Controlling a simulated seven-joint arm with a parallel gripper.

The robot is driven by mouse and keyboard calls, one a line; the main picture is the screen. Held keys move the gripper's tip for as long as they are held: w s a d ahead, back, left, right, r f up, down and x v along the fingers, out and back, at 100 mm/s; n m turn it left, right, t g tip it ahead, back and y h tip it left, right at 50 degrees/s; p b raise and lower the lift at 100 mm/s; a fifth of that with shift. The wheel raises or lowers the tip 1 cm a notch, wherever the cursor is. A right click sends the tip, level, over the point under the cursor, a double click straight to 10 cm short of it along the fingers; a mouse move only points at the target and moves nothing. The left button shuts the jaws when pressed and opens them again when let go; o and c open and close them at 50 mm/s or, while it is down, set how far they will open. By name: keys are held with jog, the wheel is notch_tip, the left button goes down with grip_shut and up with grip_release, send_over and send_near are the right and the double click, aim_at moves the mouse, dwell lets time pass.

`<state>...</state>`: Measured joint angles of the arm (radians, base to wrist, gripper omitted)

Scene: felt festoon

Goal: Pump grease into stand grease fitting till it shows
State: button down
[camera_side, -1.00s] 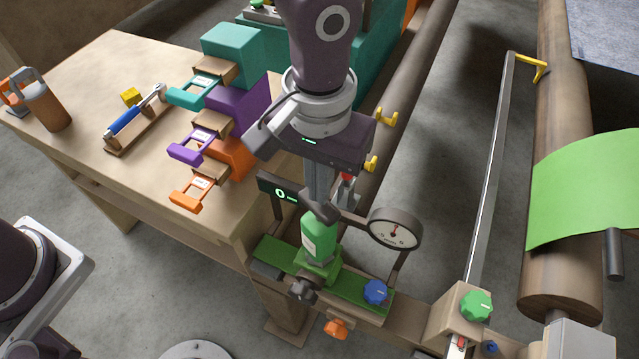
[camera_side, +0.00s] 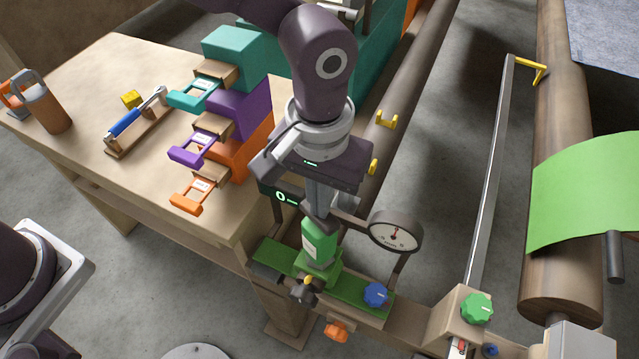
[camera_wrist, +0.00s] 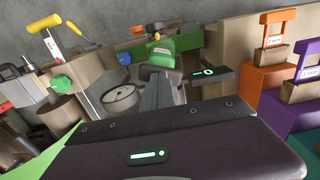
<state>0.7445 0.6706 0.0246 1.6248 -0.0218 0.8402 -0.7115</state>
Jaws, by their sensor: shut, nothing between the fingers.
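A green bottle-like pump body (camera_side: 319,244) with a pale label stands upright on the green stand (camera_side: 350,292). A dark cap sits on its top. My gripper (camera_side: 318,207) is shut and empty, pointing down, its tips at the dark cap and seemingly touching it. In the wrist view my gripper (camera_wrist: 160,82) reaches toward the green body (camera_wrist: 160,57), partly hiding it. A dark knob-like fitting (camera_side: 304,292) is at the front of the stand. A small yellow spot (camera_side: 308,280) shows on it, perhaps grease.
A round gauge (camera_side: 396,232) and a small display (camera_side: 284,197) flank my gripper closely. A blue knob (camera_side: 375,293) is on the stand's right. The workbench (camera_side: 85,75) holds a blue-handled tool (camera_side: 124,124) and drawer boxes (camera_side: 235,105). A roller (camera_side: 562,200) lies right.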

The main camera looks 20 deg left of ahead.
notch_tip(320, 180, up, 14)
dwell(0.4)
dwell(1.8)
notch_tip(320, 180, up, 6)
dwell(0.6)
